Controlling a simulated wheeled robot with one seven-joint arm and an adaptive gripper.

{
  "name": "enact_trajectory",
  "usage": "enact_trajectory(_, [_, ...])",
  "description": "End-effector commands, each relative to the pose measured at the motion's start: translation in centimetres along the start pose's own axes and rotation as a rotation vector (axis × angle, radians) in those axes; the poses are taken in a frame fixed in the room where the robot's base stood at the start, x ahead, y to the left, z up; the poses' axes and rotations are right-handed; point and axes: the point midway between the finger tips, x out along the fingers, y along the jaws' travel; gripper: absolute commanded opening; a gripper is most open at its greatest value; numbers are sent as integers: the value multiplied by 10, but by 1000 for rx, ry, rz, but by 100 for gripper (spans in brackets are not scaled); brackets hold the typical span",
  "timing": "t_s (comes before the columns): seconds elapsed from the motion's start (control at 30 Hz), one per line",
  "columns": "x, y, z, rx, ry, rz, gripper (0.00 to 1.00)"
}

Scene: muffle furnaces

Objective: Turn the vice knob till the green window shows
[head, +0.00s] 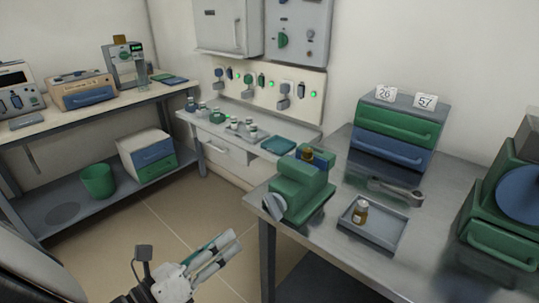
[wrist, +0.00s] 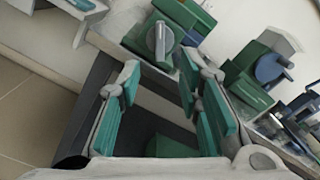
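The green vice (head: 302,187) stands on the near left corner of the grey metal bench. Its grey knob (head: 273,206) sticks out from the left end, over the bench edge. In the wrist view the vice (wrist: 181,14) is at the top, with the knob (wrist: 160,40) beyond the fingertips. I cannot make out a green window on the vice. My gripper (head: 226,250) is lower left of the knob and apart from it, over the floor. In the wrist view my gripper (wrist: 160,82) is open and empty, its green-padded fingers wide apart.
A grey tray (head: 384,247) with a small amber bottle (head: 360,212) lies right of the vice, with a wrench (head: 396,190) behind it. Green and blue drawers (head: 398,130) stand at the back. The floor (head: 165,225) left of the bench is clear.

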Motion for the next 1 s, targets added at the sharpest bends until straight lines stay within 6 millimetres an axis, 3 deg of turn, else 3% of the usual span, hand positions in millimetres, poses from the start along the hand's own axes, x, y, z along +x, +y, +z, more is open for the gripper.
enact_trajectory(0.6, [109,0,-1,4,1,-2,32])
enact_trajectory(0.8, [127,0,0,4,0,0,32])
enact_trajectory(1.0, [131,0,0,4,0,0,32])
